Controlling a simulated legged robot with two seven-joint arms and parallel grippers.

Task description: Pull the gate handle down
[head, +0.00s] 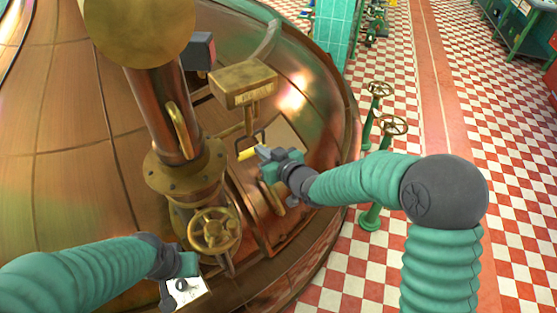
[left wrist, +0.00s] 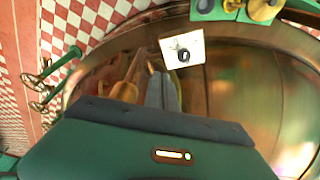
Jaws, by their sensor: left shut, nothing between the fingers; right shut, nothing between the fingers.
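A small handle with a yellow grip (head: 248,153) on a dark bracket stands on the copper kettle's sloping side; I take it for the gate handle. My right gripper (head: 262,153) is shut, its tips right beside the grip's right end. Whether they touch it I cannot tell. My left gripper is shut and empty in the left wrist view (left wrist: 162,76). In the head view it is low at the left, beside a white plate with a dark round knob (head: 182,286). That white plate also shows in the left wrist view (left wrist: 182,48).
A copper column with a brass handwheel (head: 214,231) stands between my two arms. A brass box (head: 243,84) sits above the yellow grip. Green valve stands with handwheels (head: 393,126) rise from the red-and-white checked floor (head: 420,130) behind my right arm.

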